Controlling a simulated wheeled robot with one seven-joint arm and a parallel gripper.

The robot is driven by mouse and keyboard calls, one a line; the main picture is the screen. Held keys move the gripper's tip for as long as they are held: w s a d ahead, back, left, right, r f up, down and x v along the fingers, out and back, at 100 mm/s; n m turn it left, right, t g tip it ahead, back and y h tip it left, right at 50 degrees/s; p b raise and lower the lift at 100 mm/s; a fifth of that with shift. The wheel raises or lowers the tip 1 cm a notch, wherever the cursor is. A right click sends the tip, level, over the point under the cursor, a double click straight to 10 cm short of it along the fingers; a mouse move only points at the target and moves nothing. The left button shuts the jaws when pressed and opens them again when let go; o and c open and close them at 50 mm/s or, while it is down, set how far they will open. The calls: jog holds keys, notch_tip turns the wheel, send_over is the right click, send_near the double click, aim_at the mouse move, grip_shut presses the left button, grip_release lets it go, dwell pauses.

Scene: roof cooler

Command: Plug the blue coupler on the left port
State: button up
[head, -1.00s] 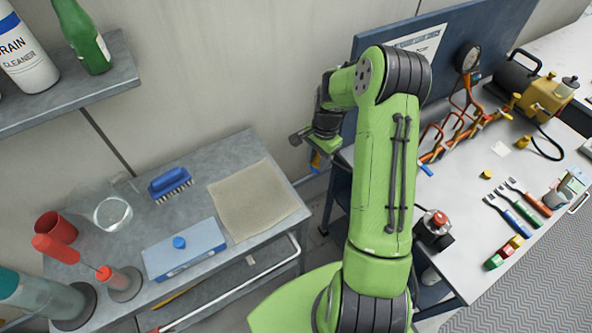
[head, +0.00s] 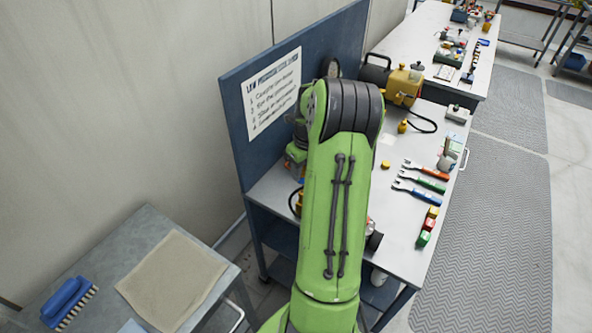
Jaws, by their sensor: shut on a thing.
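My green arm stands upright across the middle of the head view and covers the left part of the workbench (head: 395,250). My gripper is hidden behind it, so its jaws and anything in them do not show. The blue coupler cannot be made out. The orange pipework with the ports is hidden behind my arm, so the left port is not visible. A small yellow fitting beside a dark curved hose (head: 293,203) peeks out left of my arm at the bench edge.
A blue back panel (head: 236,112) with an instruction sheet (head: 273,93) rises behind the bench. A yellow pump (head: 402,86), open-ended wrenches (head: 420,186) and coloured blocks (head: 427,226) lie right of my arm. A grey cart (head: 147,225) with a cloth and blue brush (head: 66,300) stands left.

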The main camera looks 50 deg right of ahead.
aim_at(302, 181)
notch_tip(302, 181, down, 5)
jog(key=b, duration=0.3)
jog(key=shift+a, duration=0.1)
jog(key=shift+s+a, duration=0.1)
jog(key=shift+s, duration=0.05)
dwell(0.4)
jog(key=shift+w+d, duration=0.2)
jog(key=shift+w, duration=0.05)
jog(key=shift+s, duration=0.1)
dwell(0.4)
jog(key=shift+f+b, duration=0.7)
jog(key=shift+f, duration=0.15)
dwell(0.5)
